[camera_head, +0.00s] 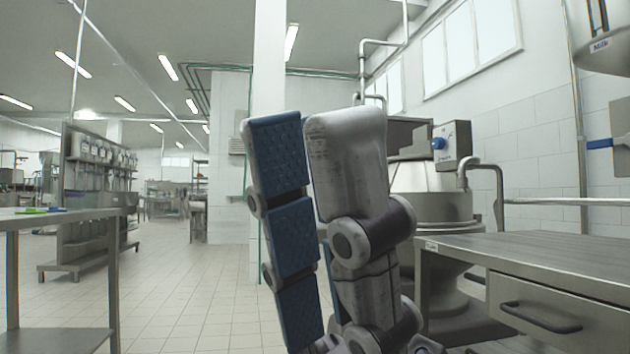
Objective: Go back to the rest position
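My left gripper (309,118) stands close in front of the camera, in the middle of the view, with its fingers pointing up. One finger shows its blue ribbed pads and the other shows its worn grey back. The fingers are straight and apart, with nothing between them, so it looks open. My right gripper is not in view. No cup is seen.
A metal table (540,245) with a drawer stands at the right. A metal vessel (435,208) is behind the gripper. A dispenser marked Milk (606,38) hangs at upper right. Another table (55,216) and a rack (95,190) are left. Tiled floor (185,280) between is clear.

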